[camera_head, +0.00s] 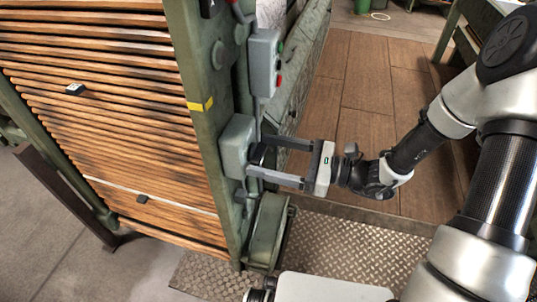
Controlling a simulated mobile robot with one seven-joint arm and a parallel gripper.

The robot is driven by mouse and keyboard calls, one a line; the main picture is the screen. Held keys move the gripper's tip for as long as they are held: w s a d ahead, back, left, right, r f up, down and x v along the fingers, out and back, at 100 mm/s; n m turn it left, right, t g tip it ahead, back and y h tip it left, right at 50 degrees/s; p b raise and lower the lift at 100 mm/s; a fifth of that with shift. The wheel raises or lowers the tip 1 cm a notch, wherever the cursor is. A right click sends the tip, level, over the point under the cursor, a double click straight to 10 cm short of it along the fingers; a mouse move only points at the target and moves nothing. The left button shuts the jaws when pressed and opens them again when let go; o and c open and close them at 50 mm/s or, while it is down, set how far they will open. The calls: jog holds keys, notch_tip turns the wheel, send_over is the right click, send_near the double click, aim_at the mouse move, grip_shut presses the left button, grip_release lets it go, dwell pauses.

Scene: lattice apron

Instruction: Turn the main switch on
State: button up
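A grey-green switch box (237,147) is mounted on the side of the green machine frame. A small dark part, which looks like its switch handle (257,154), sticks out from its right face. My gripper (258,158) comes in from the right with its two grey fingers spread, one above and one below the dark part. The fingertips are close to the box face. I cannot tell whether either finger touches the handle. The handle is partly hidden and small, so its exact position is unclear.
Above the switch box is a grey control box (264,65) with green and red buttons. A wooden slatted panel (110,110) fills the left. A green housing (267,232) stands below the gripper. The wooden floor (365,95) behind is clear.

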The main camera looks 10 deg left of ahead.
jog(key=c, duration=0.9)
jog(key=shift+r+m+p, duration=0.15)
jog(key=shift+m+p, duration=0.25)
jog(key=shift+p, duration=0.25)
jog(key=m+p, duration=0.2)
jog(key=p, duration=0.1)
jog(key=shift+r, duration=0.15)
jog(key=m+p, duration=0.3)
jog(key=p, duration=0.1)
jog(key=m+p, duration=0.5)
jog(key=m, duration=0.1)
jog(key=shift+m+p, duration=0.3)
jog(key=shift+m, duration=0.1)
jog(key=m, duration=0.1)
jog(key=m+p, duration=0.1)
jog(key=m, duration=0.1)
jog(key=m+p, duration=0.1)
jog(key=m, duration=0.1)
jog(key=shift+f, duration=0.3)
jog(key=shift+m+p, duration=0.3)
jog(key=shift+m, duration=0.1)
